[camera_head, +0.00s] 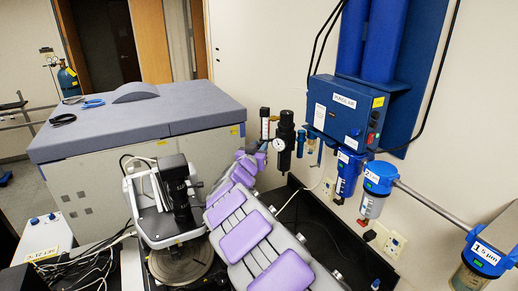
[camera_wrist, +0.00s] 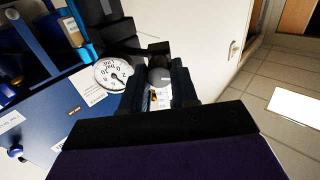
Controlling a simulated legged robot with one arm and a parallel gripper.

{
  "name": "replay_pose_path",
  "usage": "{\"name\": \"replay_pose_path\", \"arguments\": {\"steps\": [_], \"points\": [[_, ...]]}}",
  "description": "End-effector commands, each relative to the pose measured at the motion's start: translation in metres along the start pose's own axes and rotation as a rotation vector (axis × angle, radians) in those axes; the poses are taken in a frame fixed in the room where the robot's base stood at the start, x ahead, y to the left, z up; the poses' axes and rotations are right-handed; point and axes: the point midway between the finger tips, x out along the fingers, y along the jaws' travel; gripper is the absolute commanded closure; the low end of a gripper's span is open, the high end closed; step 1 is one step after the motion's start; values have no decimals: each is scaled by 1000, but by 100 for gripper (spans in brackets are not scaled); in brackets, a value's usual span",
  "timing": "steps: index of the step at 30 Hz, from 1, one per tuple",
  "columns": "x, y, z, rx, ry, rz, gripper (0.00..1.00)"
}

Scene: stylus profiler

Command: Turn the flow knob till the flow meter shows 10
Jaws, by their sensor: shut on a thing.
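The flow meter (camera_head: 265,124) is a narrow upright block with a pale scale on the wall, left of the black regulator in the head view. Its reading is too small to make out. My gripper (camera_head: 262,147) is at the foot of the flow meter, at the end of my purple-padded arm. In the wrist view, my gripper (camera_wrist: 159,82) has its two dark fingers on either side of a dark rounded knob (camera_wrist: 160,76), the flow knob, and is shut on it. Part of the pale scale shows between the fingers, and the fingers partly hide the knob.
A round white pressure gauge (camera_head: 279,145) on the black regulator is close to my gripper's right; it also shows in the wrist view (camera_wrist: 113,75). A blue purge unit (camera_head: 345,110) and filters hang further right. A microscope-like instrument (camera_head: 175,190) stands left of my arm.

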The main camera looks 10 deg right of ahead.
Motion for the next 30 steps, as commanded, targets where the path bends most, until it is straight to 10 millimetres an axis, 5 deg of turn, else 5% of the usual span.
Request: {"name": "replay_pose_path", "arguments": {"steps": [14, 15, 22, 30], "points": [[0, 0, 7, -2, -11, -2, 100], [0, 0, 7, -2, -12, -2, 70], [-2, 0, 3, 0, -6, -1, 47], [-3, 2, 1, 1, -2, -1, 46]]}}
